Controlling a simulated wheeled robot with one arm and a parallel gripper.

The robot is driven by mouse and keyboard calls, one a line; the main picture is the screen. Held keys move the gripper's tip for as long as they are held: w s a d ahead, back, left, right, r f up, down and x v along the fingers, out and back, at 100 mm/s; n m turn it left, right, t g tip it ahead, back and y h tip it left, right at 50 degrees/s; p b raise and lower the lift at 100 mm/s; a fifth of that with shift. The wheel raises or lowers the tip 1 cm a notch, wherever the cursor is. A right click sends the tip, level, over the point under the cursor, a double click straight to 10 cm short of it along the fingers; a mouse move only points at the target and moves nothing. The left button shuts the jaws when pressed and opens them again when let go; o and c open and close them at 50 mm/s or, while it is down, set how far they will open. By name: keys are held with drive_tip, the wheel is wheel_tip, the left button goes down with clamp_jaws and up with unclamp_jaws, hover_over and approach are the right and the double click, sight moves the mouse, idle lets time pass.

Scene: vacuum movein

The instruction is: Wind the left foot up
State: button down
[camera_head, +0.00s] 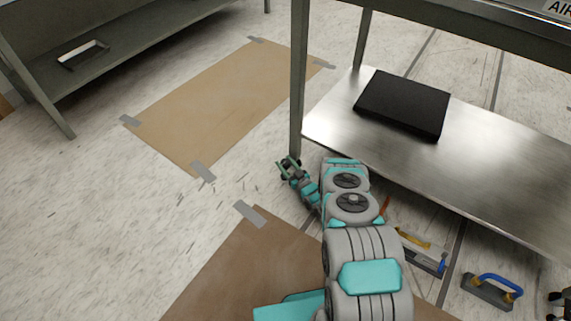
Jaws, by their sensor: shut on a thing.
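The steel table's left front leg (298,80) stands upright on the floor and runs down to my gripper. My gripper (290,168), small and dark with teal parts, is at the bottom end of this leg. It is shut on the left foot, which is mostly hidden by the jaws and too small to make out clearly. My arm reaches up to it from the lower middle of the picture.
A low steel shelf (480,185) with a black slab (405,103) is right of the leg. Yellow-handled (415,240) and blue-handled (493,288) tools lie on the floor below it. Taped brown sheets (225,100) cover floor at left. Another bench (125,55) stands behind.

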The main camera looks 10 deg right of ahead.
sight(286, 163)
drive_tip(key=shift+w+r, duration=0.1)
drive_tip(key=shift+c, duration=1.3)
unclamp_jaws()
drive_tip(key=shift+r, duration=0.6)
drive_tip(key=shift+s+r, duration=0.25)
drive_tip(key=shift+r, duration=0.35)
drive_tip(key=shift+s+r, duration=0.25)
drive_tip(key=shift+r, duration=0.3)
drive_tip(key=s+r+p, duration=0.1)
drive_tip(key=s, duration=1.4)
drive_tip(key=shift+r, duration=0.2)
